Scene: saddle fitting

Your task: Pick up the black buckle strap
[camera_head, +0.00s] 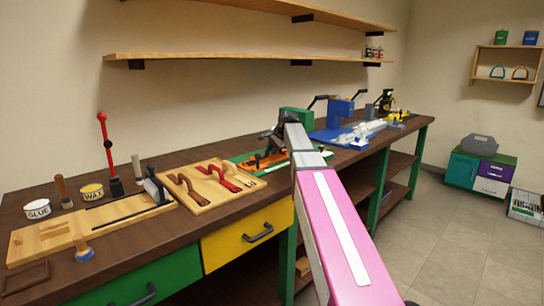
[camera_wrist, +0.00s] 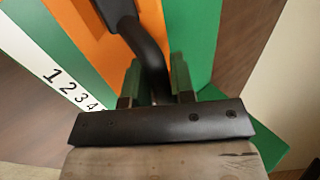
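My gripper (camera_wrist: 154,82) points down at the green fixture on the bench. Its two fingers stand apart, one on each side of a curved black piece (camera_wrist: 150,45). I cannot tell whether the fingers touch this piece, or whether it is the black buckle strap or a part of the fixture. The piece lies over an orange part (camera_wrist: 75,25) of the green fixture (camera_wrist: 198,30). In the head view the orange part (camera_head: 268,160) shows beside my arm, and my wrist hides much of the fixture. A brown strap (camera_head: 187,188) and a red strap (camera_head: 220,180) lie on a wooden board.
A white ruler strip (camera_wrist: 55,75) with numbers runs along the fixture. The wooden board (camera_head: 205,203) is to its left. A blue press (camera_head: 338,115) stands to the right. A glue tin (camera_head: 37,209) and a wax tin (camera_head: 92,191) are at the far left.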

